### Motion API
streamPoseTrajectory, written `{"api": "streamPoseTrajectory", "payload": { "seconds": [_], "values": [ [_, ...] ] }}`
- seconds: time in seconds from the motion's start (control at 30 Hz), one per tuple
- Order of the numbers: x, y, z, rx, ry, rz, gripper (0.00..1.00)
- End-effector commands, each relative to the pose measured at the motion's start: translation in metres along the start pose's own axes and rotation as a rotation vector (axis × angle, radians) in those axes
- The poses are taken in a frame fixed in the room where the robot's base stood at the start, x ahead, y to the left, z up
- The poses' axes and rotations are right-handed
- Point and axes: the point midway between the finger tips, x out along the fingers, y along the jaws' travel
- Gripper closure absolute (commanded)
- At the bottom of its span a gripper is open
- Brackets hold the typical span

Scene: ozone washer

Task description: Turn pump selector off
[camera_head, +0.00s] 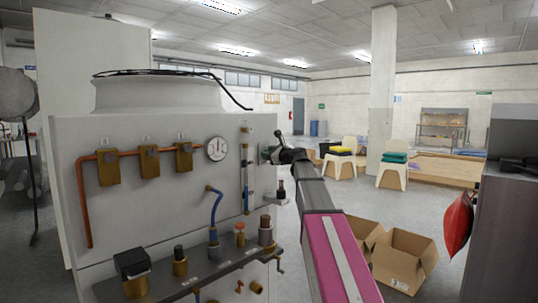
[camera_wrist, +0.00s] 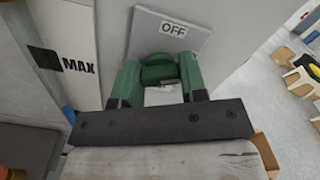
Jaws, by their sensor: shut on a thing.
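In the wrist view, a grey plate (camera_wrist: 146,30) on the panel carries an OFF label (camera_wrist: 174,29) at its top. Below the label, a dark green selector knob (camera_wrist: 160,73) sits between the green fingers of my gripper (camera_wrist: 158,64). The fingers are shut on the knob, one on each side. They hide its sides, and I cannot tell its exact pointing direction. In the head view, my gripper (camera_head: 268,154) is at the right edge of the white washer panel (camera_head: 120,215). The selector is too small to make out there.
A white strip marked MAX (camera_wrist: 78,67) is left of the plate. In the head view, a gauge (camera_head: 217,149), a blue hose (camera_head: 215,207) and several brass valves are on the panel. Open cardboard boxes (camera_head: 405,258) stand on the floor to the right.

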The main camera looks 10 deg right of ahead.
Motion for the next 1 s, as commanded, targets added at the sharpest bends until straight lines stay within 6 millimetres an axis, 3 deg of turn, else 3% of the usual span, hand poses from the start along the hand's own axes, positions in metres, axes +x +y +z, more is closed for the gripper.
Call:
{"api": "streamPoseTrajectory", "payload": {
  "seconds": [1.0],
  "values": [
    [-0.0002,0.0034,-0.0014,-0.915,0.000,0.000,0.85]
  ]
}}
